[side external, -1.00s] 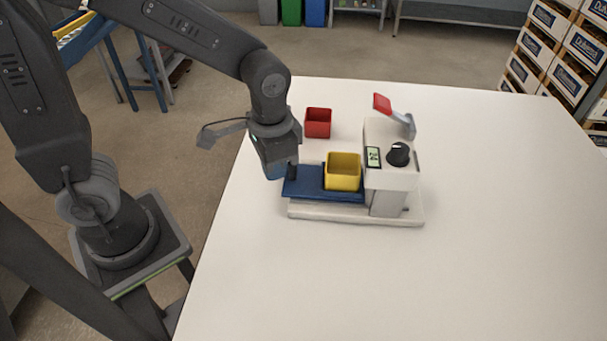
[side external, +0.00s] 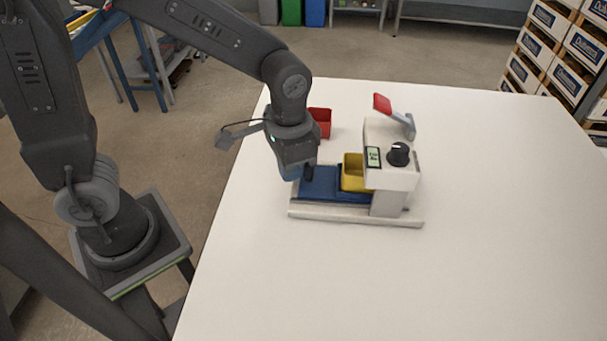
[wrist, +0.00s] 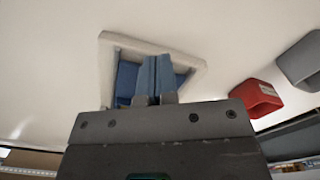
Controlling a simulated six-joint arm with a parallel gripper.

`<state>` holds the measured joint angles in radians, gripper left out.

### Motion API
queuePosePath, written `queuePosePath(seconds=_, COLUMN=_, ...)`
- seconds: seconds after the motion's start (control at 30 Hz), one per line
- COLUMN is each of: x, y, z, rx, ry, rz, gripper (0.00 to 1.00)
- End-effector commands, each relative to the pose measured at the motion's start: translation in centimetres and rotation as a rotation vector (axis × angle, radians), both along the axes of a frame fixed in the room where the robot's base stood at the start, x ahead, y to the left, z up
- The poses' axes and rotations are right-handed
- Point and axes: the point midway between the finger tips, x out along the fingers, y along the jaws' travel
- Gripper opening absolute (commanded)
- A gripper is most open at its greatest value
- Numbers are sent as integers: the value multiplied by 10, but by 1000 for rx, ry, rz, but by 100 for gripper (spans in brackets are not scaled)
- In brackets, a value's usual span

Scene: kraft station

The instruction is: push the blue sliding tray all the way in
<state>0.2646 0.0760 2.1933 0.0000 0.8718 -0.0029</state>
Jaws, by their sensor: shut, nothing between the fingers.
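The blue sliding tray (side external: 330,191) lies on the white base of the station, its right part under the white head (side external: 392,160). A yellow bin (side external: 353,174) stands on the tray, its right side partly hidden by the head. Some blue tray still shows left of the bin. My gripper (side external: 309,178) is shut and empty, pointing down at the tray's left end; I cannot tell the exact contact. In the wrist view the closed fingers (wrist: 155,75) stand in front of the blue tray (wrist: 127,78), which lies inside the white base's frame (wrist: 130,43).
A red bin (side external: 321,121) stands on the white table behind the station, close to my wrist. The head carries a black knob (side external: 398,154), a small display (side external: 372,157) and a red-tipped lever (side external: 392,109). The table at right and front is clear.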

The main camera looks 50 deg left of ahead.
Motion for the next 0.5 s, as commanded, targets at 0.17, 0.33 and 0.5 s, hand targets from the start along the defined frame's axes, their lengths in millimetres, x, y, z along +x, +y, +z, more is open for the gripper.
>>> queuePosePath(seconds=0.17, x=0, y=0, z=0, rx=0, ry=0, rz=0, gripper=0)
queuePosePath(seconds=0.33, x=1, y=-1, z=0, rx=0, ry=0, rz=0, gripper=0)
queuePosePath(seconds=0.5, x=5, y=-5, z=0, rx=0, ry=0, rz=0, gripper=0)
